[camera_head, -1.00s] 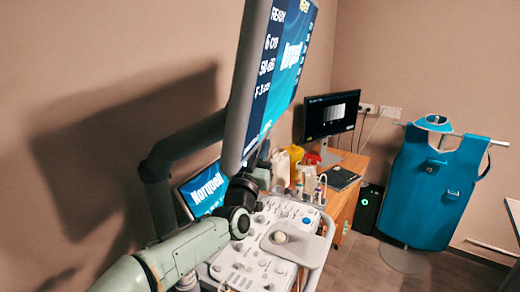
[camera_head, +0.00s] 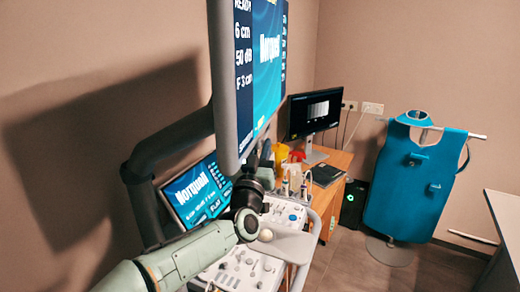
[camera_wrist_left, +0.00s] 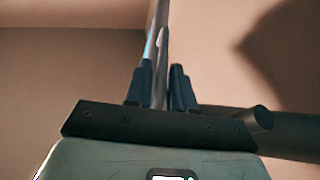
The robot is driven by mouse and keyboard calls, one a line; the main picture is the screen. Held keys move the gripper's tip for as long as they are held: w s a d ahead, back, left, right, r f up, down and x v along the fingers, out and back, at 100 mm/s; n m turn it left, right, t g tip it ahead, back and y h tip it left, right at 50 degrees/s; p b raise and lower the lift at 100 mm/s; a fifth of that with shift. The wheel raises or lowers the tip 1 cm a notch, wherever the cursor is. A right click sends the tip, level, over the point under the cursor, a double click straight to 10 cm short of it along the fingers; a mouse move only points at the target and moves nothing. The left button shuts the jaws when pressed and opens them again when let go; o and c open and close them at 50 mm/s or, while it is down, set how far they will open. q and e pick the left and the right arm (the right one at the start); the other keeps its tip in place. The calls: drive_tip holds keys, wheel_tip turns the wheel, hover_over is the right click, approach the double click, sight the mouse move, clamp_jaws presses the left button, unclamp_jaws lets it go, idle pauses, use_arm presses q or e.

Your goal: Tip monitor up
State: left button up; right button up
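The large monitor (camera_head: 226,85) hangs on a dark jointed arm (camera_head: 160,150) above the ultrasound console. I see its grey side edge and, at a slant, its lit blue screen. My left arm comes in from the lower left, and my left gripper (camera_head: 264,163) is at the monitor's lower edge, its fingertips partly hidden there. In the left wrist view the monitor (camera_wrist_left: 161,45) is seen edge-on between the two dark fingers of the left gripper (camera_wrist_left: 162,85); they sit close against both sides. My right gripper is in neither view.
Below are the console (camera_head: 240,268) and a smaller tilted screen (camera_head: 197,190). Behind stand a wooden desk (camera_head: 333,160) with a black display (camera_head: 312,115), and a blue apron (camera_head: 415,190) on a stand. A pale table edge (camera_head: 505,215) is at right. Floor between is clear.

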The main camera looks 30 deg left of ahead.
use_arm(q)
drive_tip(key=shift+s+a, duration=0.1)
drive_tip(key=shift+s, duration=0.05)
drive_tip(key=shift+s+f, duration=0.3)
drive_tip(key=b+v, duration=0.5)
drive_tip(key=v, duration=0.7)
drive_tip(key=shift+s+d, duration=0.2)
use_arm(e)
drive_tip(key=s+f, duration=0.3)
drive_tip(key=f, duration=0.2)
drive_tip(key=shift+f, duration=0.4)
